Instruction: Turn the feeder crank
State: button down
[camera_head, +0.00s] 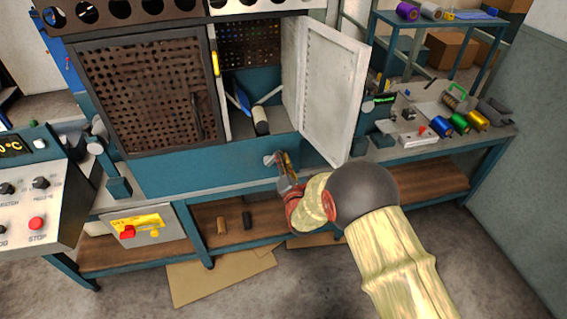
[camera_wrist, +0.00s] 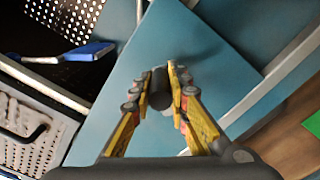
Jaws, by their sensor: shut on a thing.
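The feeder crank (camera_head: 269,160) shows as a small light-grey piece on the teal front panel of the machine, below the open cabinet door. My gripper (camera_head: 284,162) is at it, coming from the lower right. In the wrist view my gripper (camera_wrist: 161,76) has its yellow, jointed fingers shut on a dark round crank handle (camera_wrist: 158,97). The handle lies between the fingertips, with its round end toward the camera. The fingers hide part of the handle and most of the crank arm in the head view.
The white perforated door (camera_head: 332,90) stands open just above my gripper. A perforated dark panel (camera_head: 140,95) is at the left. Coloured spools (camera_head: 460,123) lie on the right bench.

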jog(key=shift+s+a+r+n, duration=0.15)
jog(key=shift+a+n, duration=0.1)
jog(key=shift+n, duration=0.25)
jog(key=shift+w+a+r+n, duration=0.15)
jog(key=shift+a+n, duration=0.1)
jog(key=shift+n, duration=0.25)
jog(key=shift+s, duration=0.15)
jog(key=c, duration=1.7)
grip_release()
jog(key=shift+f, duration=0.1)
jog(key=v, duration=1.2)
